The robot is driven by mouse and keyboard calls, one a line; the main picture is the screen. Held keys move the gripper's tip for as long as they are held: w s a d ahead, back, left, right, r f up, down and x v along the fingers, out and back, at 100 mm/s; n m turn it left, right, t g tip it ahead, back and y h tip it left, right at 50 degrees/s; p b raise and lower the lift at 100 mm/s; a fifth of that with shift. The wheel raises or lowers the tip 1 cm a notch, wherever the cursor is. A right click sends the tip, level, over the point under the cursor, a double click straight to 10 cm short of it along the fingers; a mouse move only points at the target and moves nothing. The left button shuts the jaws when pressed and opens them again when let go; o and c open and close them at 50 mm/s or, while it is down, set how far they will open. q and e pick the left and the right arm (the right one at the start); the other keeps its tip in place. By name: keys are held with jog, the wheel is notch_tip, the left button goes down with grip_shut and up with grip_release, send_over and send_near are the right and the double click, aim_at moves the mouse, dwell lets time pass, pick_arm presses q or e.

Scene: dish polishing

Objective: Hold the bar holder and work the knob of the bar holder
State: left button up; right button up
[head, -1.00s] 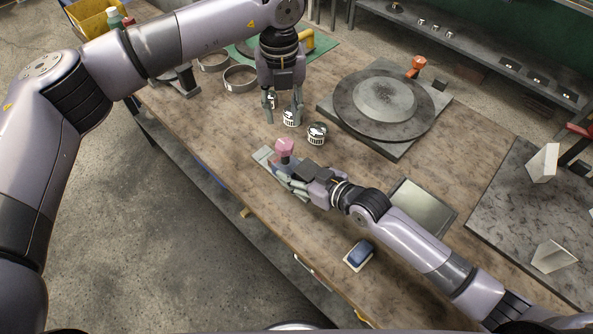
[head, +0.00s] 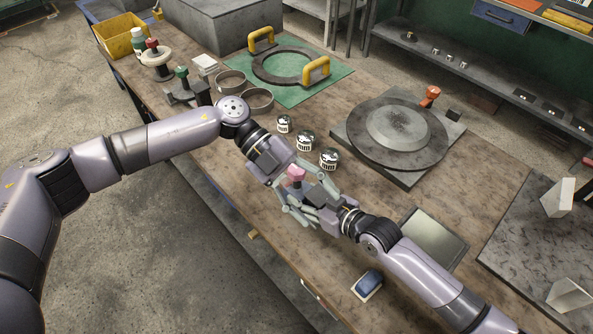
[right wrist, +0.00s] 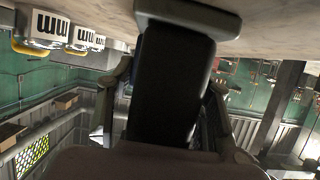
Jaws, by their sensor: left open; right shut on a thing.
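The bar holder has a pink knob (head: 296,174) on top, near the table's front edge in the head view. Both grippers hide most of its body there. In the right wrist view its dark body (right wrist: 172,85) stands between my right fingers, with a grey base plate (right wrist: 190,14) at the picture's top. My right gripper (head: 306,207) is shut on the bar holder from the right. My left gripper (head: 303,187) is open and reaches in from the upper left, its fingers spread around the knob. I cannot tell whether they touch it.
Several small labelled tins (head: 305,140) stand just behind the grippers. A round plate on a slab (head: 390,135) is at the back right. A blue block (head: 368,283) and a dark flat panel (head: 432,238) lie to the right. Two grey rings (head: 257,99) sit further back.

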pick_arm(q)
jog(key=n+h, duration=0.2)
jog(key=h, duration=0.1)
jog(key=n+t+h, duration=0.2)
jog(key=n+t, duration=1.5)
jog(key=n, duration=0.2)
send_near(289, 174)
jog(key=x, duration=1.2)
jog(key=shift+f, duration=0.1)
jog(key=shift+a, duration=0.1)
jog(key=c, duration=1.2)
